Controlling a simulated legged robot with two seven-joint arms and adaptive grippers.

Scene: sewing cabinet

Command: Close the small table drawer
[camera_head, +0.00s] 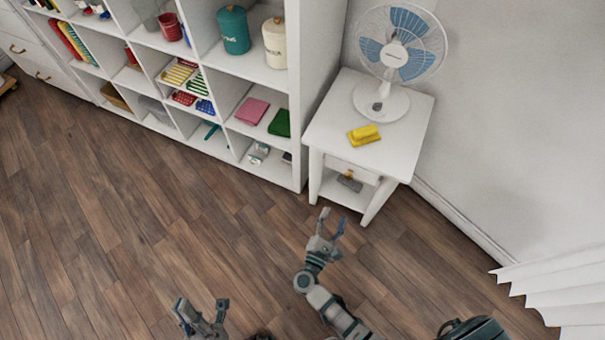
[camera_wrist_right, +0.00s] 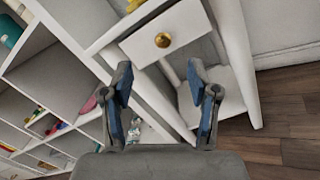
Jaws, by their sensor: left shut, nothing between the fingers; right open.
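The small white table (camera_head: 328,128) stands against the wall at the right of the head view. Its drawer (camera_head: 350,169) has a white front and a gold knob. The drawer front (camera_wrist_right: 185,40) is near the top of the right wrist view and seems to stand a little out of the frame. My right gripper (camera_head: 328,229) is open and empty, in front of and apart from the drawer. Its two fingers (camera_wrist_right: 160,105) show below the knob (camera_wrist_right: 163,40) in the wrist view. My left gripper (camera_head: 203,311) is shut and empty, low in the head view, far from the table.
A blue-bladed fan (camera_head: 397,58) and a yellow item (camera_head: 363,135) sit on the tabletop. A grey item (camera_head: 350,184) lies on the shelf under the drawer. A white shelf unit (camera_head: 318,62) stands close to the table's left. The wooden floor (camera_head: 130,215) in front is clear.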

